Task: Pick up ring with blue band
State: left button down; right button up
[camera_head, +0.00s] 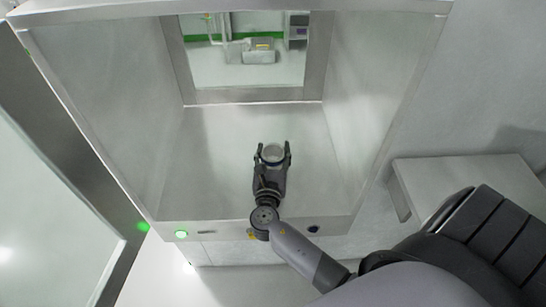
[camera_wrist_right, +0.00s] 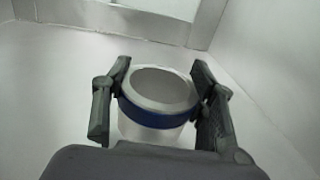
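The ring with the blue band (camera_wrist_right: 160,116) is a short, pale, hollow cylinder with a dark blue band around it below the rim. It sits between the two fingers of my right gripper (camera_wrist_right: 160,82) in the right wrist view. The fingers appear to press on it from both sides, and I see no clear gap. In the head view the ring (camera_head: 273,153) shows as a pale circle between the dark fingertips of my right gripper (camera_head: 272,150). Whether its underside touches the floor of the chamber is hard to tell. My left gripper is not in view.
The open metal chamber (camera_head: 215,170) has walls on both sides and a window (camera_head: 215,67) at the back. Its floor around the ring is clear. A door (camera_head: 60,190) stands at the left. A pale ledge (camera_head: 470,175) is at the right.

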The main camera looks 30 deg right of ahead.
jog(key=c, duration=0.8)
jog(key=shift+r, duration=0.1)
